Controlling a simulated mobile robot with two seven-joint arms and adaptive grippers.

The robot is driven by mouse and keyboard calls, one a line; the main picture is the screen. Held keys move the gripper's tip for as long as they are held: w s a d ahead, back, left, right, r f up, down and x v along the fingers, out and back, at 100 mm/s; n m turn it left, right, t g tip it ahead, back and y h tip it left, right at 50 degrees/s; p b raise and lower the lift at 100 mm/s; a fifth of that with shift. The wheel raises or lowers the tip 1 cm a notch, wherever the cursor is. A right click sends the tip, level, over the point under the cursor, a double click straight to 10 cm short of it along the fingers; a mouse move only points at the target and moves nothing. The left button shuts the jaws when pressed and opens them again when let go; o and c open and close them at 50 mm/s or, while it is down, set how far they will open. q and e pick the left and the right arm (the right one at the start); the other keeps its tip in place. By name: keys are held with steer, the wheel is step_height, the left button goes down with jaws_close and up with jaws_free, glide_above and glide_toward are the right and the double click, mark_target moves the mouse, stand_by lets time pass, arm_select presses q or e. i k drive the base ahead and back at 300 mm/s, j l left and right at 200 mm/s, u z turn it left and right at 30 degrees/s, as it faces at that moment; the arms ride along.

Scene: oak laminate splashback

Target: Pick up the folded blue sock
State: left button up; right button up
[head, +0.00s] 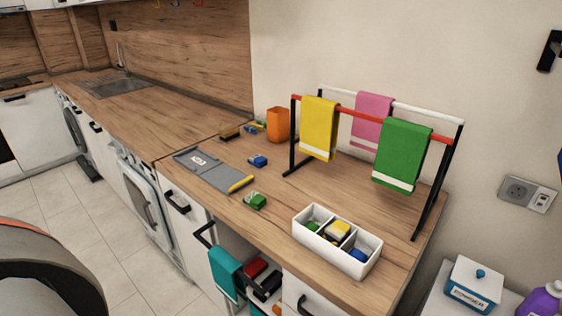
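A small folded blue bundle (258,160), which looks like a sock, lies on the wooden counter (275,180) between the grey board and the drying rack. Another blue bundle (358,255) sits in the right compartment of the white divided box (318,244) near the counter's front edge. A folded green bundle (255,201) lies on the counter nearer the front edge. The box also holds a green bundle (313,226) on the left and a yellow and dark bundle (338,230) in the middle. Neither gripper is in view.
A grey board (205,168) with a yellow edge lies left of the blue bundle. Behind stand an orange cup (277,124) and a rack (290,135) with yellow, pink and green towels. An open compartment with a teal cloth (226,270) is below the counter.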

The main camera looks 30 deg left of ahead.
mark_target(258, 160)
steer(key=j+z, duration=0.3)
steer(key=z, duration=0.2)
steer(key=k+j+z, duration=0.15)
steer(key=j+z, duration=0.15)
steer(key=z, duration=0.2)
steer(key=k+j+z, duration=0.15)
steer(key=z, duration=0.35)
steer(key=k+j+z, duration=0.2)
steer(key=z, duration=0.3)
steer(key=k+j+z, duration=0.15)
steer(key=z, duration=0.25)
steer(key=k+j+z, duration=0.2)
steer(key=z, duration=0.15)
steer(key=k+j+z, duration=0.1)
steer(key=k+z, duration=0.15)
steer(key=z, duration=0.15)
steer(key=k+j+u, duration=0.15)
steer(key=k, duration=0.3)
steer(key=k+j+u, duration=0.15)
steer(key=k, duration=0.3)
